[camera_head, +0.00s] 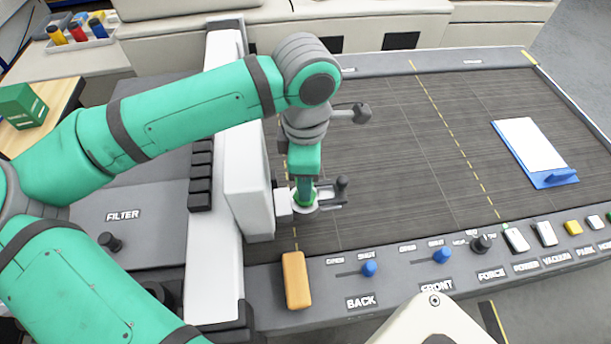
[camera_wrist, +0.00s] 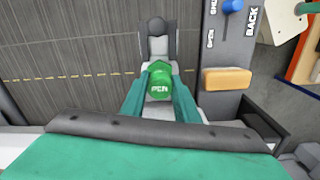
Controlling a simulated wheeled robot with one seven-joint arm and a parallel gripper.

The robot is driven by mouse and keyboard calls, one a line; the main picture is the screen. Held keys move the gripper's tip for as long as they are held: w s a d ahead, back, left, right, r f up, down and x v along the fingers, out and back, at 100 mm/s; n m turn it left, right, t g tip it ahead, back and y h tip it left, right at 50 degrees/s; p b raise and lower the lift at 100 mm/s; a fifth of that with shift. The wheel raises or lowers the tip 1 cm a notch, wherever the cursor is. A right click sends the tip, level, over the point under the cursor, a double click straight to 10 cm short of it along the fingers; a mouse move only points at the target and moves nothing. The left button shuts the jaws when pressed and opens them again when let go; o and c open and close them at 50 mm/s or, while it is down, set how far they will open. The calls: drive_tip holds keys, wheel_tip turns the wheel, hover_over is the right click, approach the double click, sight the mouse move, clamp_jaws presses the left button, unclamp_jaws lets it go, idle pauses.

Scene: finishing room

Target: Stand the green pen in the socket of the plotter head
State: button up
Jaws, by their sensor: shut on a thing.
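My gripper (camera_head: 304,192) points down at the plotter head (camera_head: 284,204), a small white block with a pale ring on the white gantry. The gripper is shut on the green pen (camera_wrist: 160,80), whose round cap is marked PEN and shows between the two fingers (camera_wrist: 160,98) in the wrist view. In the head view a bit of green (camera_head: 304,198) shows at the fingertips, just over the pale ring. The pen looks upright at the socket. The fingers hide most of the pen and the socket, so I cannot tell how deep its tip is.
The white gantry (camera_head: 235,150) stands left of the gripper across the dark plotter bed (camera_head: 390,160). A blue clipboard with white paper (camera_head: 530,146) lies at the right. An orange block (camera_head: 296,280) sits on the front panel beside blue levers (camera_head: 369,268). Colored pots stand in a tray (camera_head: 82,38) at back left.

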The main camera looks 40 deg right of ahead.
drive_tip(key=o, duration=1.2)
drive_tip(key=shift+c, duration=0.2)
wheel_tip(320, 180, up, 11)
